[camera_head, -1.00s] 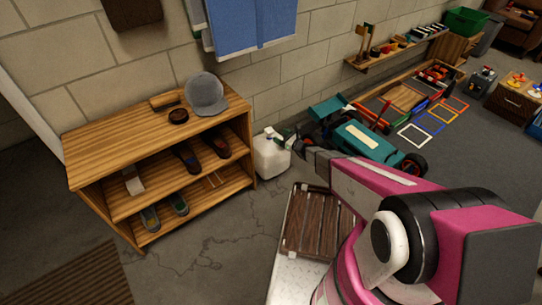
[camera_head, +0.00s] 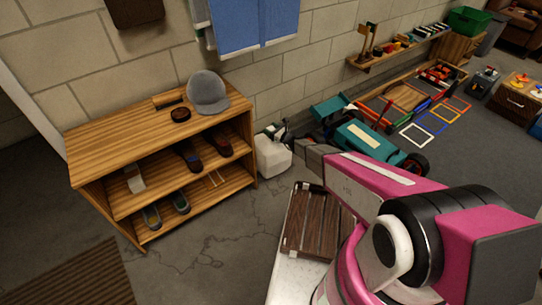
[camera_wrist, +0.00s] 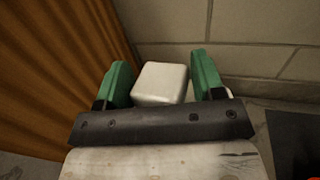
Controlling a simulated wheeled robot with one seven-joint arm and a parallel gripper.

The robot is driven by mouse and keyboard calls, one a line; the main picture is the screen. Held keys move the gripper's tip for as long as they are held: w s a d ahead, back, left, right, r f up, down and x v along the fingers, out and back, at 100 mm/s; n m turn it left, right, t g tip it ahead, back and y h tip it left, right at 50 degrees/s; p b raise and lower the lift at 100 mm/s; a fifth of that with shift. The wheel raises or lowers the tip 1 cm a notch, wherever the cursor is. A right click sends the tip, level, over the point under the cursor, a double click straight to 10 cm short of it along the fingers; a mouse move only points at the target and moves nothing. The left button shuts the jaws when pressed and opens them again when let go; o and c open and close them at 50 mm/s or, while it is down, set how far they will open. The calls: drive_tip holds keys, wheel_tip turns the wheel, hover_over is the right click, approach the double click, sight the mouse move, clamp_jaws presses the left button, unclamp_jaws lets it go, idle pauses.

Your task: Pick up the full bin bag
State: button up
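A white, boxy, upright thing (camera_head: 272,160) stands on the floor between the wooden shelf and the teal cart. It is the only bag-like thing I see, but I cannot tell for sure that it is the full bin bag. My gripper (camera_head: 277,132) is at its top, partly hidden by my own arm in the head view. In the wrist view, my gripper's two green fingers (camera_wrist: 163,82) stand wide apart. A white block-like part (camera_wrist: 160,84) shows between them, close to the left finger. More white shows beyond the right finger. Contact is unclear.
The wooden shelf (camera_head: 74,170), holding shoes and a grey cap (camera_head: 207,92), is close on the left. The block wall (camera_head: 290,75) is right behind. The teal cart (camera_head: 365,140) stands close on the right. The concrete floor (camera_head: 205,255) in front of the shelf is clear.

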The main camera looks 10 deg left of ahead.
clamp_jaws()
drive_tip(key=shift+r, duration=0.1)
